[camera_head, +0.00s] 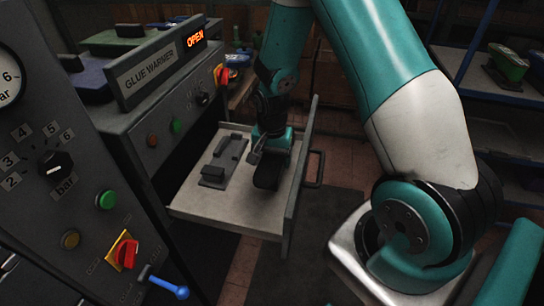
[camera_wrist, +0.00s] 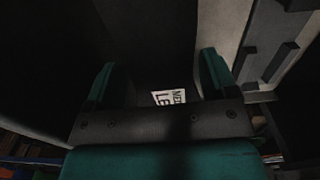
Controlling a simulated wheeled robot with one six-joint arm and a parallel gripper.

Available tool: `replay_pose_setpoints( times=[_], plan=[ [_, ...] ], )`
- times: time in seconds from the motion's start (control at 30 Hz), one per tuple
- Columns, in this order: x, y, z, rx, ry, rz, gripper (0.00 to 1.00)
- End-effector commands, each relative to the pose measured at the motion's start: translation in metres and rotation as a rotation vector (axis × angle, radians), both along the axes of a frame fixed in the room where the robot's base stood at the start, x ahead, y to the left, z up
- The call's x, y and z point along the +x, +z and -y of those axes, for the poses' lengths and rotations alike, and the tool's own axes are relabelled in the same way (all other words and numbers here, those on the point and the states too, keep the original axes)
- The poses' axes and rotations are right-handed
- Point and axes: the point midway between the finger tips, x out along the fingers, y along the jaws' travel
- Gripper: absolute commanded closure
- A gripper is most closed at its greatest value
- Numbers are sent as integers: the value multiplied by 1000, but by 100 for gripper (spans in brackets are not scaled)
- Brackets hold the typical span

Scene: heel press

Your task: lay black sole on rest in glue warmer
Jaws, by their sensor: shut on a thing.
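The glue warmer (camera_head: 160,72) has its drawer (camera_head: 245,208) pulled out. The rest (camera_head: 215,172), a grey plate with dark upright blocks, sits on the drawer floor and holds nothing. It also shows at the upper right of the wrist view (camera_wrist: 265,65). My gripper (camera_head: 270,150) is over the drawer, to the right of the rest, shut on the black sole (camera_head: 268,174). The sole hangs below the jaws, near the drawer's front; I cannot tell whether it touches the floor. In the wrist view, it is mostly lost in darkness between the fingers, near a white label (camera_wrist: 168,97).
The drawer's raised front panel (camera_head: 300,180) and handle (camera_head: 317,168) stand close to the right of my gripper. A lit OPEN sign (camera_head: 195,37) is on the warmer. A press panel with a gauge and knobs (camera_head: 60,165) fills the left. Shelves (camera_head: 490,90) stand at right.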

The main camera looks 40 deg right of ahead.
Motion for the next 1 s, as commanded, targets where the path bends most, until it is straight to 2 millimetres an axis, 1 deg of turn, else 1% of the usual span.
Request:
replay_pose_setpoints(
  times=[0.07,0.1,0.17,0.4,0.47,0.57,0.67,1.0],
  plan=[
    [0,-2,0,0,0,0,48],
    [0,-1,0,-1,0,1,12],
    [0,-1,0,0,0,0,0],
    [0,0,0,0,0,1,0],
    [1,4,0,0,0,3,0],
    [1,17,0,-1,0,6,0],
    [2,37,0,-2,0,8,0],
    [1,124,0,-2,0,8,0]
  ],
)
